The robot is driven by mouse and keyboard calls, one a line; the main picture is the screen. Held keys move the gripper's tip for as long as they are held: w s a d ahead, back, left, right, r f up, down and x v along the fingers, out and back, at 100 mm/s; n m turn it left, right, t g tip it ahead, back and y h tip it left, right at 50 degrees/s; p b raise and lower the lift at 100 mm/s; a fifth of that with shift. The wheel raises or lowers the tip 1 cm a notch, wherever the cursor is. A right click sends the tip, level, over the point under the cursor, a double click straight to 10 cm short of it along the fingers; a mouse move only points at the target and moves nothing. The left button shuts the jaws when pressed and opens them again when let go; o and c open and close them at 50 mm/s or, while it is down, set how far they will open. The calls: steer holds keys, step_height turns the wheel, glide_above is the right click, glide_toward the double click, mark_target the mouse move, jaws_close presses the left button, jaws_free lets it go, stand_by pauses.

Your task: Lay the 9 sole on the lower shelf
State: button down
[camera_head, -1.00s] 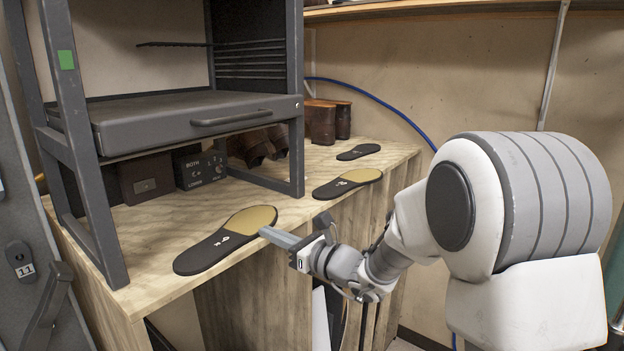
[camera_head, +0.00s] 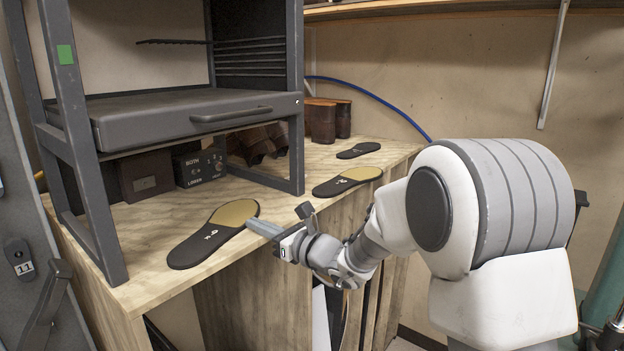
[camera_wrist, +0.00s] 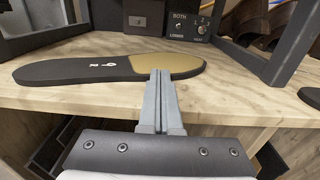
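A black sole (camera_head: 196,249) with a tan heel pad lies flat on the wooden bench top, close to its front edge. Its white mark looks like a 9 with an R, and it also shows in the wrist view (camera_wrist: 60,71). My gripper (camera_head: 252,225) reaches in from the right, low over the bench edge. Its two grey fingers (camera_wrist: 158,75) are side by side and together, with their tips against the near edge of the tan part. The sole does not appear pinched between them. I cannot tell which surface is the lower shelf; dark openings show under the bench top.
Two more soles (camera_head: 347,182) (camera_head: 358,150) lie further right on the bench (camera_head: 150,285). A grey metal rack (camera_head: 290,150) with a drawer-like tray (camera_head: 180,118) stands behind. A control box (camera_head: 200,167) and brown boots (camera_head: 325,120) are at the back. A wooden wall shelf (camera_head: 430,8) is above.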

mark_target(243, 220)
steer(key=shift+b+x, duration=0.35)
steer(key=shift+x, duration=2.4)
steer(key=shift+a+r, duration=0.55)
steer(key=shift+a, duration=0.05)
steer(key=shift+s+d+f+b, duration=0.15)
steer(key=shift+d+f+b, duration=0.2)
steer(key=shift+d+b, duration=0.2)
steer(key=shift+s+d+f, duration=0.1)
steer(key=shift+s+d, duration=0.1)
steer(key=b+v, duration=0.1)
steer(key=v, duration=1.8)
steer(key=shift+b, duration=0.35)
